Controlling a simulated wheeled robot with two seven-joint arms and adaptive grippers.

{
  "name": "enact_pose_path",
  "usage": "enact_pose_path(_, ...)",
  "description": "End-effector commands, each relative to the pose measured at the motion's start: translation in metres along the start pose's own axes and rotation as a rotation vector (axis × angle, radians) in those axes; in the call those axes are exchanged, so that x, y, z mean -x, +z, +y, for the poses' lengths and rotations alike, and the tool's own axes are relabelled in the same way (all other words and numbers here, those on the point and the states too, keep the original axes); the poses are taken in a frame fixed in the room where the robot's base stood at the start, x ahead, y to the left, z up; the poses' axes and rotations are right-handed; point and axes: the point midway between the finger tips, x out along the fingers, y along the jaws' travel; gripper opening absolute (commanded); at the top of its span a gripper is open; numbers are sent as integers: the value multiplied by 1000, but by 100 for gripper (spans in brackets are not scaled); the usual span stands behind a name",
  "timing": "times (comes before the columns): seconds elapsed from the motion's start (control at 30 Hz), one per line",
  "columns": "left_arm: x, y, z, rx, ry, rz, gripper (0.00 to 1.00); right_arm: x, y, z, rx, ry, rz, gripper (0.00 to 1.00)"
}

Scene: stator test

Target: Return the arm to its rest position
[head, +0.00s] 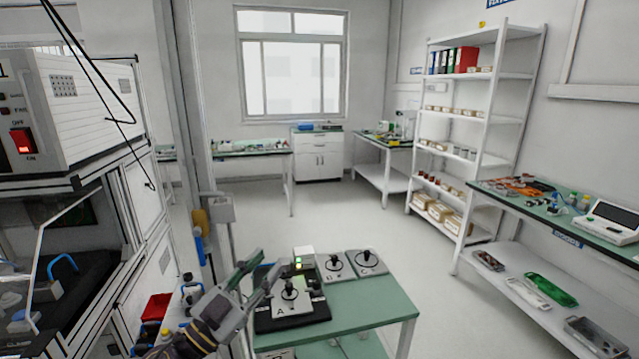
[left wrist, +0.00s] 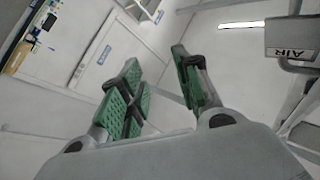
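My left gripper (head: 266,266) reaches in from the bottom left of the head view. It is in front of the near green-topped table, by its left edge. In the left wrist view the gripper (left wrist: 158,64) has its two green-padded fingers apart, with nothing between them. My right gripper is in neither view. A black test base marked A (head: 291,311), with an upright dark handle, is on the table, partly behind the fingers in the head view. I cannot tell the exact gap between them.
Two grey plates (head: 337,265) (head: 369,262) with dark knobs sit on the near table (head: 374,304). A white-framed machine (head: 125,215) stands close on the left. A shelf rack (head: 473,125) and a side bench (head: 600,232) stand at right. Open floor (head: 330,215) lies behind the table.

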Motion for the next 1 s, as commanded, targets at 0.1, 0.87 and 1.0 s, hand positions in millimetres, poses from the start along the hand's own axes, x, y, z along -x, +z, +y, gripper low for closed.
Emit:
enact_pose_path(0.1, 7, 10, -19, 25, -120, -42, 33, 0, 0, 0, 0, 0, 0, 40)
enact_pose_path(0.87, 120, 134, -62, 172, -618, -659, 33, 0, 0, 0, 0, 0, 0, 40)
enact_pose_path(1.0, 151, 158, -49, 209, -640, -819, 33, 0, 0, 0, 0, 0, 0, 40)
